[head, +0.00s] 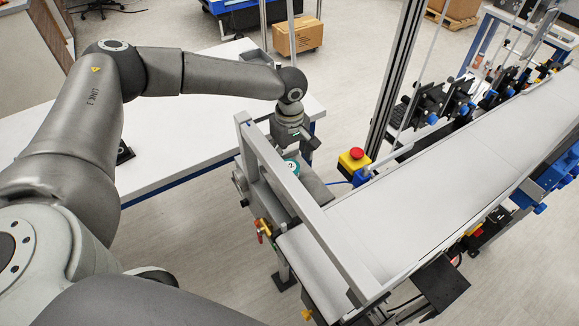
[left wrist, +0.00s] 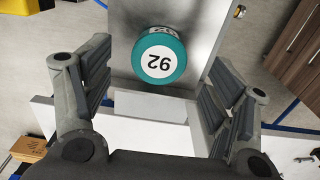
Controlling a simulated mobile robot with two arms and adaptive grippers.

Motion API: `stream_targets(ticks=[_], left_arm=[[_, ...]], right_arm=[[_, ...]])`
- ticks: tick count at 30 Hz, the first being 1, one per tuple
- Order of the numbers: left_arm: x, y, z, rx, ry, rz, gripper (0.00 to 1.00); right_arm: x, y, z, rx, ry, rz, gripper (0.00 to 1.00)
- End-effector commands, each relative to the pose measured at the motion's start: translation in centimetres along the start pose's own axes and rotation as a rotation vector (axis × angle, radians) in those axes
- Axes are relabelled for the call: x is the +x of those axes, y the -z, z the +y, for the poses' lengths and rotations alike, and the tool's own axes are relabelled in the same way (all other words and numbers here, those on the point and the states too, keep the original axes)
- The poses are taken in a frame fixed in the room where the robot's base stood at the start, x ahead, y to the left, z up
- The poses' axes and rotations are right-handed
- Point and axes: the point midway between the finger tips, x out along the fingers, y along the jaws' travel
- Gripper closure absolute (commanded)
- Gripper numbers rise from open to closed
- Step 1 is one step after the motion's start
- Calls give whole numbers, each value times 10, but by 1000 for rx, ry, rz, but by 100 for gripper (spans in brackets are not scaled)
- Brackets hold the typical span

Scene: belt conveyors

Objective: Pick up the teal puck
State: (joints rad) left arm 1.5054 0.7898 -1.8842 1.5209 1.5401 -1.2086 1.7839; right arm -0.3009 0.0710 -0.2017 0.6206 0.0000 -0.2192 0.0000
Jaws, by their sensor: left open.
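The teal puck (head: 291,166) rests on a grey metal surface at the near end of the conveyor, partly hidden by my left gripper and a metal rail in the head view. In the left wrist view the puck (left wrist: 174,73) shows its teal rim and a white face with the number 92, upside down. My left gripper (head: 298,148) is open, pointing down just above the puck. In the left wrist view the puck lies between the spread fingers, apart from both. My right gripper is not in view.
A metal side rail (head: 305,215) runs close beside the puck. A white conveyor belt (head: 430,185) stretches to the upper right. A yellow box with a red stop button (head: 354,159) stands right of the gripper. A white table (head: 185,120) lies under my left arm.

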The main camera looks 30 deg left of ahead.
Motion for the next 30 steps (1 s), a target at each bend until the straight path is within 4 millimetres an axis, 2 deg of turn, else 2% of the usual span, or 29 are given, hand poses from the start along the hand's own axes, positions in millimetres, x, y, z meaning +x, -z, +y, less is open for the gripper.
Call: stream_targets(ticks=[1, 3, 9, 17, 30], left_arm=[[3, 0, -1, 0, 5, 1, 21], [12, 1, 0, 0, 4, 1, 21], [36, 1, 0, 0, 3, 0, 21], [41, 1, 0, 1, 0, 0, 21], [40, 1, 0, 1, 0, 0, 73]], right_arm=[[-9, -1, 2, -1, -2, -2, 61], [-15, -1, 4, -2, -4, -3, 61], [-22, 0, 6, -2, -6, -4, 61], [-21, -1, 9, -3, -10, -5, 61], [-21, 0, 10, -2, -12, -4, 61]])
